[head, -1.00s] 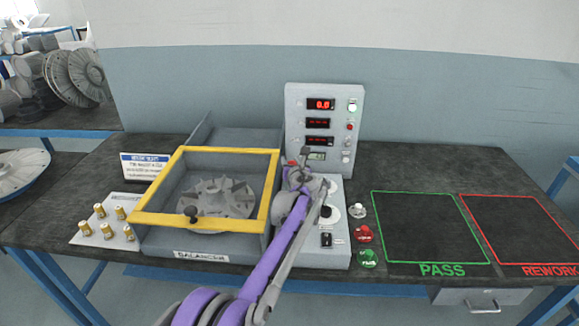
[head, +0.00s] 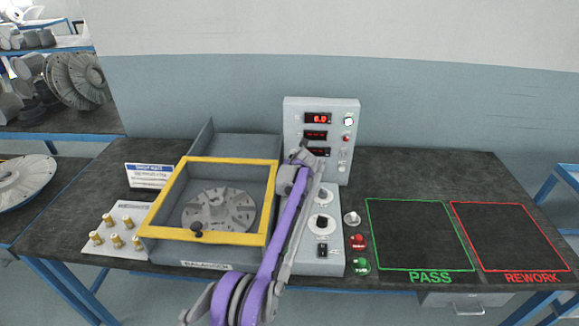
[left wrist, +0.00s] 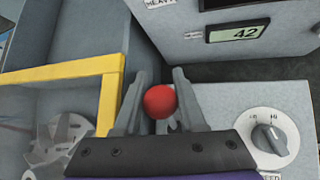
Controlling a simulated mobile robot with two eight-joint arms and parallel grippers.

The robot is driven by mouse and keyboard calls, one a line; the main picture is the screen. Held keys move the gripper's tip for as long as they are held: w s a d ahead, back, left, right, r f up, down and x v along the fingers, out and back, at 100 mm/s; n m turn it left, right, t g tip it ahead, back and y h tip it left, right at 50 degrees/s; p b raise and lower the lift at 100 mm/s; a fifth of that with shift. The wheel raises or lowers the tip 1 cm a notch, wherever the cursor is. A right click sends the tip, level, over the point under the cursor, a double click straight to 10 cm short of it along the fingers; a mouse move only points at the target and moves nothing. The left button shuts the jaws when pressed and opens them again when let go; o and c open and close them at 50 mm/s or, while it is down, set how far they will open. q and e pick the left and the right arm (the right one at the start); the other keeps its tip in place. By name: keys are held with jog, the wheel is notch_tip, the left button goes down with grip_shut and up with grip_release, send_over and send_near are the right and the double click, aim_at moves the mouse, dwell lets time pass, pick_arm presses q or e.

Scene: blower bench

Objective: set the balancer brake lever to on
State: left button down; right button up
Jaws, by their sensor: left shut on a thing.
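The brake lever's red ball knob (left wrist: 160,101) sits between the fingers of my left gripper (left wrist: 152,95) in the left wrist view. The gripper is shut on it. The lever's shaft and its on/off marks are hidden. In the head view my left gripper (head: 301,158) is over the back of the balancer's control panel, in front of the display box, and covers the knob. The balancer (head: 152,232) has a yellow-framed guard (head: 228,161) over a grey bladed rotor (head: 218,208). My right gripper is not in view.
The display box (head: 345,107) stands behind the gripper. Dials (head: 322,223) and a black switch (head: 322,249) lie to its right and front. Red (head: 357,241) and green (head: 361,265) buttons are further right. The PASS area (head: 415,235) and REWORK area (head: 510,240) are empty.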

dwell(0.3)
pick_arm(q)
jog(key=c, duration=0.8)
grip_release()
jog(key=shift+o, duration=0.2)
jog(key=shift+s, duration=0.1)
jog(key=shift+s+d+r, duration=0.1)
jog(key=shift+s+r, duration=0.05)
jog(key=b+v, duration=0.2)
jog(key=v, duration=0.8)
jog(key=shift+b, duration=0.3)
jog(key=shift+r, duration=0.1)
